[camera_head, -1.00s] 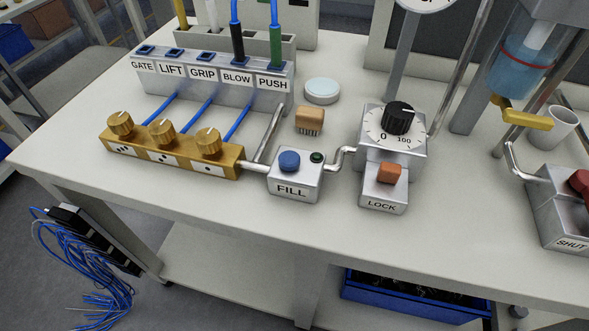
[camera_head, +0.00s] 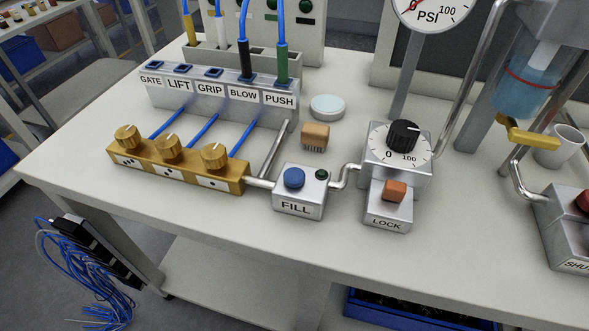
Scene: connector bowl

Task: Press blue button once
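The blue button (camera_head: 294,178) is a round domed cap on top of a small silver box labelled FILL (camera_head: 299,194), near the front middle of the table. A small dark green indicator (camera_head: 321,174) sits beside it on the same box. Nothing touches the button. Neither of my grippers shows in the head view.
A silver box with a black dial and orange LOCK switch (camera_head: 394,191) stands right of the button. A brass block with several knobs (camera_head: 176,167) is to the left. The table (camera_head: 240,222) in front is bare.

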